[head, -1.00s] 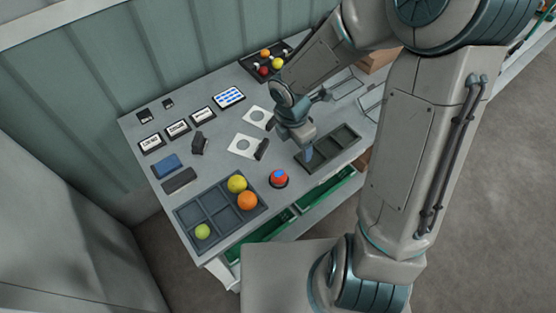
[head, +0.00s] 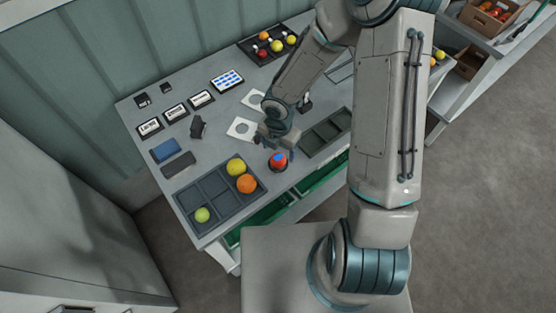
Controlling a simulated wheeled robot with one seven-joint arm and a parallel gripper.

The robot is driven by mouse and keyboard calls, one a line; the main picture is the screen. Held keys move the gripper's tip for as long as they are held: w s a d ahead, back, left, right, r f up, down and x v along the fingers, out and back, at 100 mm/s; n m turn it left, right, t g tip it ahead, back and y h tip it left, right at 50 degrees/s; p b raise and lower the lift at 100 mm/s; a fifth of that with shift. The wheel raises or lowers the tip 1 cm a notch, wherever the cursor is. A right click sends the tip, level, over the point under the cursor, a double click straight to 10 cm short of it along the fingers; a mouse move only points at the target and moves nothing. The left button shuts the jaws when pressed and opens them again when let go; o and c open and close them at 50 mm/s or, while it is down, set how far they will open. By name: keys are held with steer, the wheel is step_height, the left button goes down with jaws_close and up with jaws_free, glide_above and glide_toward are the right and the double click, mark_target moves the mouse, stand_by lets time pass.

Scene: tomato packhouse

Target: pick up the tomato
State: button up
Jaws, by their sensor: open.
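A red round tomato (head: 281,163) with a blue patch on top sits on a small dark round base near the table's front edge. My gripper (head: 276,151) is open and low over the table, just above and behind this red tomato. Its fingers are small and partly hidden, and I cannot tell whether they touch it. A dark divided tray (head: 215,189) to the left holds a yellow tomato (head: 236,167), an orange tomato (head: 247,184) and a small yellow-green tomato (head: 202,215).
An empty dark tray (head: 325,133) lies right of the gripper. White cards with round holes (head: 241,128) and a dark upright block (head: 197,126) lie behind. A far tray (head: 247,46) holds several fruits. Green drawers (head: 258,222) stand open below the front edge.

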mark_target(278, 157)
steer(key=f, duration=0.5)
steer(key=shift+s+a, duration=0.15)
steer(key=shift+s, duration=0.05)
steer(key=c, duration=0.8)
